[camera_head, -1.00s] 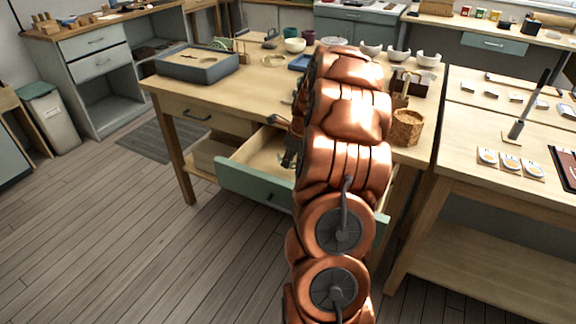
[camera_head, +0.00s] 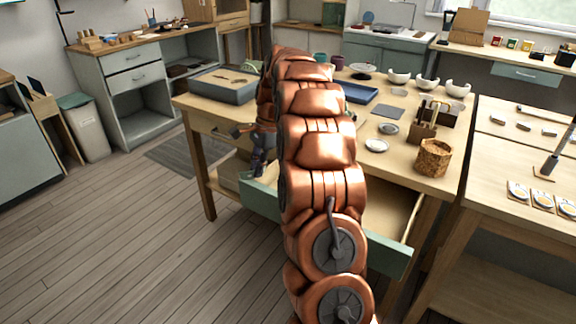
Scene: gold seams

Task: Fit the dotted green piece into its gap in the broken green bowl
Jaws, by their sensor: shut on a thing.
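My gripper (camera_head: 260,150) shows as a small dark shape left of my copper arm, by the near edge of the workbench (camera_head: 420,168) and above the left end of the open drawer (camera_head: 400,212). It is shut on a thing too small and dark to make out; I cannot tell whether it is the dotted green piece. I cannot pick out the broken green bowl. My arm hides a strip of the benchtop and part of the drawer.
On the bench stand a grey tray (camera_head: 222,86), a blue tray (camera_head: 358,92), a cork pot (camera_head: 433,157), a tool holder (camera_head: 424,125), a white dish (camera_head: 377,145) and several white bowls (camera_head: 428,83). The open drawer juts into the floor space.

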